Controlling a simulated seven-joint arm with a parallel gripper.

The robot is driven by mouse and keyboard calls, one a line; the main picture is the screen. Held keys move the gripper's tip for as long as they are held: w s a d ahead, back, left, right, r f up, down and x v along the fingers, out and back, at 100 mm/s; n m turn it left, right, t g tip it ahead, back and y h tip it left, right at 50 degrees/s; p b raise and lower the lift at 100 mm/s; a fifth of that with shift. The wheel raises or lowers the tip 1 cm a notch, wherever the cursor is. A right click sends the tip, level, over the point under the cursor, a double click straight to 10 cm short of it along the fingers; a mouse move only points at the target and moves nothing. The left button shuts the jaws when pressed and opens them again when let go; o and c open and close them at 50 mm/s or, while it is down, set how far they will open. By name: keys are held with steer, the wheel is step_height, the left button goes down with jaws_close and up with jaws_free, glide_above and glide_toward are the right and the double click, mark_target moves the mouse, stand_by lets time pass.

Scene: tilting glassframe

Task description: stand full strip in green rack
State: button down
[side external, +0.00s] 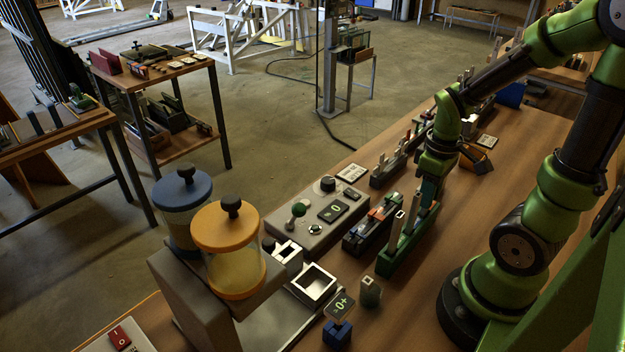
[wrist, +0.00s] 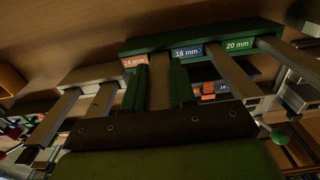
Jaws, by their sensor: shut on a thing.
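The green rack (side external: 398,264) stands on the bench, in the middle right of the side view. It also shows at the top of the wrist view (wrist: 205,34), with labels reading 24 mm, 16 mm and 20 mm. My gripper (side external: 430,190) is at the rack's far end. In the wrist view its two green fingers (wrist: 158,86) are shut on a grey-brown strip (wrist: 160,72). The strip's far end meets the rack between the 24 mm and 16 mm labels; I cannot tell whether it is seated. Other strips (wrist: 229,72) stand in the rack.
A dark rack with coloured pieces (side external: 366,238) stands left of the green rack. A grey control box (side external: 318,222) lies further left. Nearer are a small grey-green block (side external: 371,292), a blue stand with a display (side external: 337,332) and an orange-lidded jar (side external: 228,228). Bench right of the rack is clear.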

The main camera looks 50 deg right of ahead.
steer(key=shift+f, duration=0.25)
steer(key=c, duration=0.8)
jaws_free()
steer(key=shift+c, duration=0.2)
step_height(320, 180, up, 17)
